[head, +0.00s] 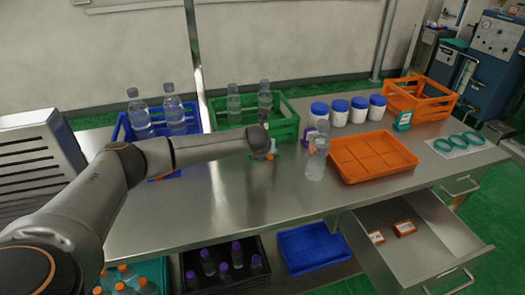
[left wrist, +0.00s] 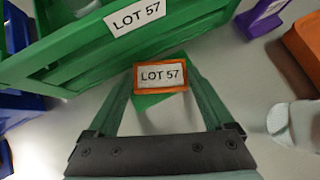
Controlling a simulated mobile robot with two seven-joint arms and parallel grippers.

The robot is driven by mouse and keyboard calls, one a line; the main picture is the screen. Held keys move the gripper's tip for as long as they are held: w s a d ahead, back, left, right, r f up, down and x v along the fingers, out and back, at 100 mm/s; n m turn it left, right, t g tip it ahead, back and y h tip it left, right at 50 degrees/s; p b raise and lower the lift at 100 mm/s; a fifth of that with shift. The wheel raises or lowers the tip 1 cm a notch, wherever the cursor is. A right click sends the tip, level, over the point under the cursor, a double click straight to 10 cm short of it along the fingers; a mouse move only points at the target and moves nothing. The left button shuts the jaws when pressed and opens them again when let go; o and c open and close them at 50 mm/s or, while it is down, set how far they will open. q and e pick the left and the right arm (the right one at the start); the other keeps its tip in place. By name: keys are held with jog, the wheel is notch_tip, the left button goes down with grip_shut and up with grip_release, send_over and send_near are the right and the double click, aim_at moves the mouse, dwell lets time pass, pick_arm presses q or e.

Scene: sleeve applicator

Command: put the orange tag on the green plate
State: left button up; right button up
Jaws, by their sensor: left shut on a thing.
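The orange tag (left wrist: 162,76), an orange frame around a white card reading "LOT 57", is between my left gripper's fingertips (left wrist: 161,80) in the left wrist view. My left gripper is shut on it. The green plate (left wrist: 152,100) shows just behind and below the tag, partly covered by it; I cannot tell whether they touch. In the head view my left gripper (head: 268,154) is low over the table in front of the green crate, and hides most of the plate there. My right gripper is in neither view.
The green crate (head: 219,123) stands close behind, with bottles in it. A blue crate (head: 124,130) is to its left. A clear bottle (head: 317,160) and an orange tray (head: 372,157) stand to the right. An open drawer (head: 425,258) holds more orange tags (head: 404,228).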

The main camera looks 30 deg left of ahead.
pick_arm(q)
jog(key=o, duration=1.1)
jog(key=shift+r, duration=0.1)
jog(key=p+v, duration=0.1)
jog(key=v, duration=1.1)
